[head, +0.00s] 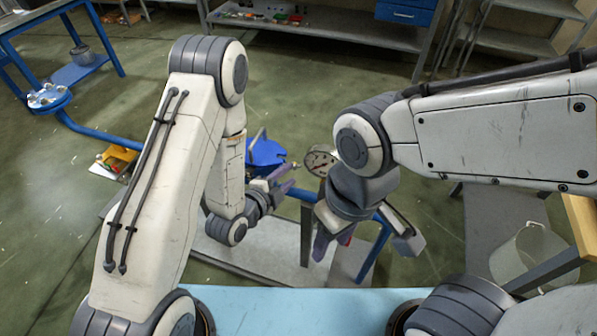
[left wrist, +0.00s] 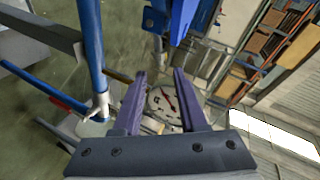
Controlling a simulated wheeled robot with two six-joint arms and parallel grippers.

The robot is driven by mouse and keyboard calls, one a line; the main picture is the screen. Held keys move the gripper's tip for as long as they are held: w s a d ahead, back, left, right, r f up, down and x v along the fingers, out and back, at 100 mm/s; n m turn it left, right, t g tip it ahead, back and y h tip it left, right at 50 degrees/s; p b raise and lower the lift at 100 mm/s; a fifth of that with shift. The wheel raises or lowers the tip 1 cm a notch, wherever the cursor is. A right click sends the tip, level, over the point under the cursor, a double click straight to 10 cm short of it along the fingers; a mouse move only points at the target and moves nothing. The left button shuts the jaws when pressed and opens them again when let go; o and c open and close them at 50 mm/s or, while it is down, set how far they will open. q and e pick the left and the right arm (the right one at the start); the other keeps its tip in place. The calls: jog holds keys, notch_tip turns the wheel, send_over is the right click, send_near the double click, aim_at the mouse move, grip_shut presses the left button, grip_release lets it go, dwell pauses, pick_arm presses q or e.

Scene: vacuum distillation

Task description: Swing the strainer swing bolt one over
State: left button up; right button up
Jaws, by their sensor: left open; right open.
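A blue fitting (head: 265,153), likely the strainer, shows behind my left arm in the head view. In the left wrist view a blue part with a bolted flange (left wrist: 155,20) shows at the top, beyond the fingers. I cannot clearly pick out the swing bolt. My left gripper (head: 287,179) is open beside the blue fitting, just below and right of it in the head view. Its purple fingers (left wrist: 160,74) are apart, with nothing gripped between them. My right gripper (head: 335,243) is open and points down, partly hidden by its own wrist.
A round pressure gauge (head: 320,160) stands between the two arms; in the left wrist view it lies beyond the fingers (left wrist: 165,103). Blue pipes (head: 375,242) run near my right gripper. A clear bucket (head: 527,256) stands at the right. A light-blue surface (head: 290,305) lies in front.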

aim_at(300, 166)
pick_arm(q)
jog(key=b+x, duration=0.3)
jog(key=x, duration=0.2)
jog(key=shift+w+d+b, duration=0.2)
jog(key=shift+w+b, duration=0.05)
jog(key=shift+b, duration=0.1)
jog(key=shift+w+d+f, duration=0.3)
jog(key=shift+w+f, duration=0.05)
jog(key=shift+w, duration=0.25)
grip_shut()
